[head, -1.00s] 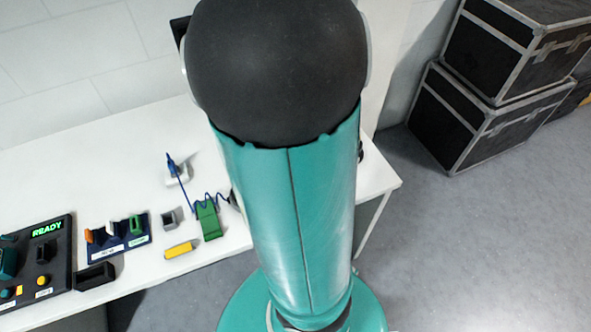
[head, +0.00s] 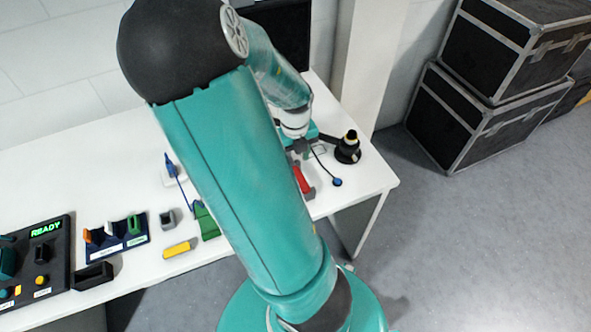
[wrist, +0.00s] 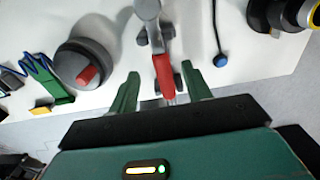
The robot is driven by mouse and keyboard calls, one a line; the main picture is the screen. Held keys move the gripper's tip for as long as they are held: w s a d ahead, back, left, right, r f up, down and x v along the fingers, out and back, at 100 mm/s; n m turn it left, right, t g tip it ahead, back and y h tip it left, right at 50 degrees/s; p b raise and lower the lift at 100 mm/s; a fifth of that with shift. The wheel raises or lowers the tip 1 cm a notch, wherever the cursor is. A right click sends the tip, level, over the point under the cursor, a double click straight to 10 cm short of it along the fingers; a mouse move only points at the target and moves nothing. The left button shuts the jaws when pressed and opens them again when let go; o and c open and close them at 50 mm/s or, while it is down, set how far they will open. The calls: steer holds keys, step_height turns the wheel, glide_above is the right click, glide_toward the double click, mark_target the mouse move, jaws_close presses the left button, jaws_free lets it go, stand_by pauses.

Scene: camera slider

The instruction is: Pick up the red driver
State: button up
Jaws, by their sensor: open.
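A red handle (wrist: 163,72) with a grey metal part at its far end shows in the wrist view. It appears between the green fingers of my gripper (wrist: 162,84), which are open and apart from it at both sides. How far below the fingertips it lies is hard to tell. Its red part also shows in the head view (head: 303,181), right of my arm. A round dark holder (wrist: 72,57) with a red piece (wrist: 87,76) stands to its left in the wrist view. I cannot tell for certain which red piece is the driver.
A black stand (head: 347,150) with a yellow-ringed top is at the table's right end, beside a cable with a blue end (head: 337,182). A green block (head: 205,222), yellow block (head: 178,249) and READY panel (head: 40,262) are left. Black cases (head: 470,120) stand on the floor.

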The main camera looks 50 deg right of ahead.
mark_target(295, 168)
step_height(295, 168, down, 5)
steer(key=shift+r, duration=0.1)
jaws_close()
stand_by(0.3)
